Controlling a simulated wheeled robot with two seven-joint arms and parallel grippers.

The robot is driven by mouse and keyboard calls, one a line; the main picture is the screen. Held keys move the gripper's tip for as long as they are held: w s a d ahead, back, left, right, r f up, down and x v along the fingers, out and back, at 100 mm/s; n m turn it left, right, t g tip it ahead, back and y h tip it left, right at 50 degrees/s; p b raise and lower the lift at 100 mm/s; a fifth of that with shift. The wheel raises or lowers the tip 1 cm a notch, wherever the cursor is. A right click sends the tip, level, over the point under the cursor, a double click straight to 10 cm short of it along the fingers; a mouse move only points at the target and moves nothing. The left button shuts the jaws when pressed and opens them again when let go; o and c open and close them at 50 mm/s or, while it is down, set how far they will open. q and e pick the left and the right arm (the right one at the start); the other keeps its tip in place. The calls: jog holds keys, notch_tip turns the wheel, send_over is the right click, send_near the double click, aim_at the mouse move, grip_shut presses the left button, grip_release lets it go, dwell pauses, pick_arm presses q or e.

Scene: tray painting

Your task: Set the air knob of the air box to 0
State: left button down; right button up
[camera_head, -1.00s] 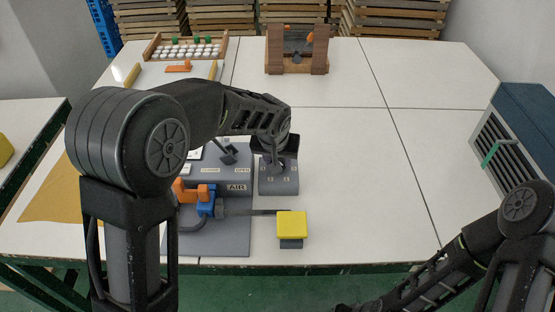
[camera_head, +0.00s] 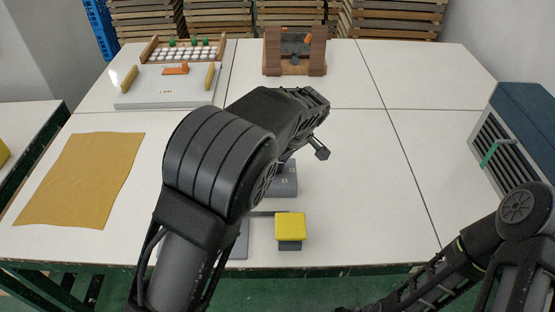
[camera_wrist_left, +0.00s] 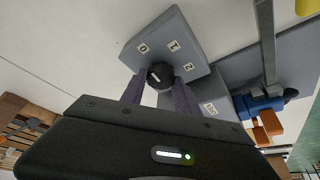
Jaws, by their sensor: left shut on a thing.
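The grey air box (camera_head: 287,188) stands on the white table beside the yellow block, partly hidden by my left arm in the head view. In the left wrist view the air box (camera_wrist_left: 182,33) shows small white labels 0, 1 and 2 around the dark round air knob (camera_wrist_left: 160,75). A pale pointer mark shows on the knob; which label it faces is hard to tell. My left gripper (camera_wrist_left: 160,88) has its two fingers on either side of the knob, shut on it. In the head view my left arm hides the fingertips. My right arm is at the lower right, its gripper out of view.
A yellow block (camera_head: 290,226) stands near the front edge. A blue and orange tool (camera_wrist_left: 262,112) lies beside the air box. A tan cloth (camera_head: 85,180) lies left, a pale tray (camera_head: 165,97) behind. A blue-grey crate (camera_head: 520,120) stands right. The right middle table is clear.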

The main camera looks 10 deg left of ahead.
pick_arm(q)
jog(key=shift+n, duration=0.6)
jog(key=c, duration=0.9)
grip_release()
jog(key=shift+d, duration=0.1)
jog(key=v, duration=0.7)
jog(key=shift+r, duration=0.4)
jog(key=shift+d, duration=0.1)
